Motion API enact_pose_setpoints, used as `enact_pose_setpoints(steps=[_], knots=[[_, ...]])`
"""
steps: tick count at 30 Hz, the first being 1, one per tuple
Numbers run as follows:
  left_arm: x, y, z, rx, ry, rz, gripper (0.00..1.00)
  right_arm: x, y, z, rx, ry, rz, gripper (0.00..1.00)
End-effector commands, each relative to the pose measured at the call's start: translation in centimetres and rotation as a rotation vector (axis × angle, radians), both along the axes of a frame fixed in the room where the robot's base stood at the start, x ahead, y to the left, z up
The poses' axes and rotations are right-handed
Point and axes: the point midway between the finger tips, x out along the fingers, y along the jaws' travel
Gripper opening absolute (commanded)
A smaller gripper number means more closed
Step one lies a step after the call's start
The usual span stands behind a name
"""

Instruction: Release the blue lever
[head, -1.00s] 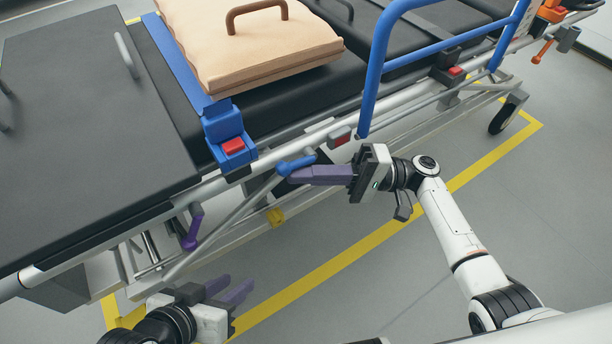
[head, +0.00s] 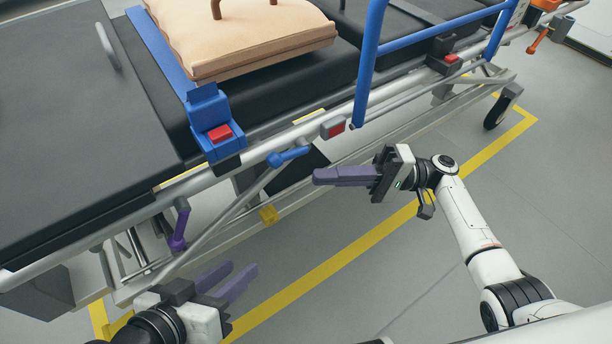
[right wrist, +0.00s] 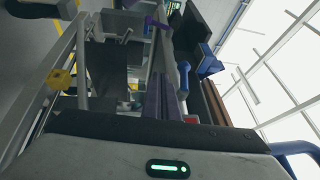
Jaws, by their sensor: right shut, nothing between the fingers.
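The blue lever (head: 288,156) sits under the stretcher's side rail, below and right of the blue buckle, lying nearly along the rail. It also shows in the right wrist view (right wrist: 184,76). My right gripper (head: 316,177) is shut and empty, its purple fingers pointing left. In the head view its tips are below and right of the lever, with a visible gap. My left gripper (head: 230,274) is low at the left, away from the lever, with its two purple fingers apart and nothing seen between them.
A purple lever (head: 178,230) hangs from the frame at the left. A blue buckle with a red button (head: 220,133) is above the blue lever. A blue side rail (head: 368,65) stands above my right gripper.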

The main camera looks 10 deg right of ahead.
Motion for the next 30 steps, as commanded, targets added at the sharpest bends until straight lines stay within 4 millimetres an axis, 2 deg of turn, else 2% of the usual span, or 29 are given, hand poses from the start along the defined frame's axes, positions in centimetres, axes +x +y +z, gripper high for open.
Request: enact_pose_setpoints(steps=[3,10,15,30], knots=[[0.0,0.0,0.0,0.003,0.002,0.000,0.31,0.0,-2.6,-0.2,-0.001,0.002,-0.002,0.00],[0.0,0.0,-0.1,0.001,0.002,0.000,0.31,-0.1,-5.3,-0.5,0.001,0.001,0.000,0.00],[0.0,0.1,-0.1,0.001,0.002,0.000,0.31,-0.2,-5.8,-0.5,0.002,0.001,0.000,0.00],[0.0,0.0,0.0,-0.001,0.000,-0.001,0.31,-0.4,-5.6,-0.8,-0.008,0.002,0.005,0.00]])
